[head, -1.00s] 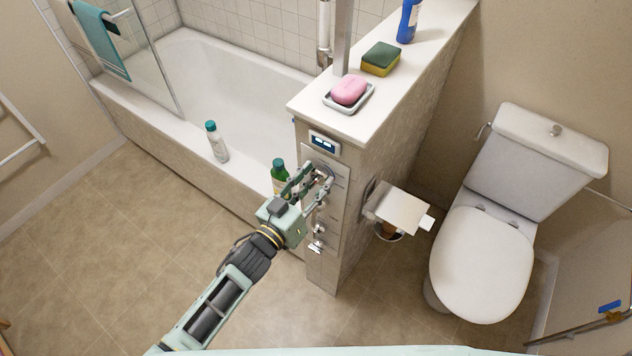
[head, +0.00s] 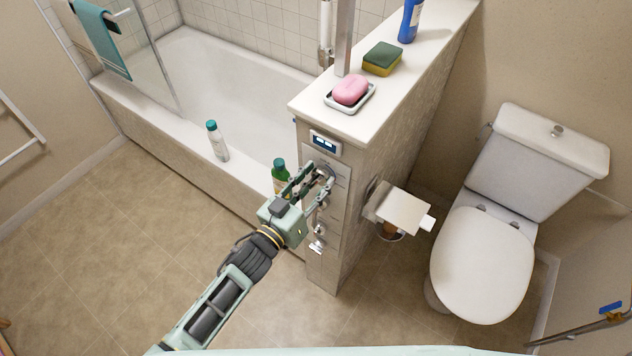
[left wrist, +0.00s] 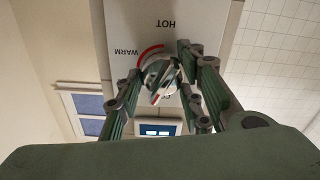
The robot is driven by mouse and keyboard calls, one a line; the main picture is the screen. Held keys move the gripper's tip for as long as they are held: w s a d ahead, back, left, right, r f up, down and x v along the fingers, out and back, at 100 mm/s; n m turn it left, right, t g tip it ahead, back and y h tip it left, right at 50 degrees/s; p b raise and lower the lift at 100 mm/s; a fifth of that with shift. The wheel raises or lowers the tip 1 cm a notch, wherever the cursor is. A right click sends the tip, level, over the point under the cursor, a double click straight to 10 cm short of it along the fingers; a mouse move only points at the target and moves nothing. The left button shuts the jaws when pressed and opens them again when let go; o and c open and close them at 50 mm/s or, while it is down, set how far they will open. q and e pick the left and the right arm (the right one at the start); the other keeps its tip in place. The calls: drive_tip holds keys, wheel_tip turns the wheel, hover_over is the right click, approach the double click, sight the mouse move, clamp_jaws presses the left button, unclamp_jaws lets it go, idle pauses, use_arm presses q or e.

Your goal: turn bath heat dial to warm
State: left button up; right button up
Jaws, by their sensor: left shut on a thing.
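The bath heat dial (left wrist: 161,78) is a round metal knob on a pale panel (head: 342,196) at the end of the half wall. In the left wrist view the panel's letters are upside down: HOT above the dial, WARM to its left beside a red arc, and a third label below, partly hidden. A red mark on the knob faces down and slightly left, near that third label. My left gripper (head: 318,183) is shut on the dial, its fingers (left wrist: 160,76) on either side of the knob. In the head view the fingers cover most of the dial. My right gripper is not in view.
A small display (head: 325,142) sits above the dial, and a metal fitting (head: 317,245) below it. A green bottle (head: 280,170) and a white bottle (head: 217,142) stand on the tub edge. A toilet paper holder (head: 402,209) juts out to the right. Floor at left is clear.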

use_arm(q)
drive_tip(key=shift+d+r+m, duration=0.1)
drive_tip(key=shift+m, duration=0.2)
drive_tip(key=m+b, duration=0.1)
drive_tip(key=m, duration=0.2)
drive_tip(key=shift+s+m, duration=0.1)
drive_tip(key=shift+m, duration=0.3)
drive_tip(key=m, duration=0.3)
drive_tip(key=m+b, duration=0.1)
drive_tip(key=shift+f+m, duration=0.25)
drive_tip(key=shift+m, duration=0.05)
drive_tip(key=m+b, duration=0.1)
drive_tip(key=m, duration=0.4)
drive_tip(key=shift+f+b, duration=0.15)
drive_tip(key=shift+b, duration=0.2)
drive_tip(key=shift+f+m+b, duration=0.15)
drive_tip(key=shift+m+b, duration=0.4)
drive_tip(key=shift+m, duration=1.45)
drive_tip(key=shift+f, duration=0.1)
drive_tip(key=o, duration=1.1)
drive_tip(key=shift+c, duration=0.2)
drive_tip(key=shift+r, duration=0.2)
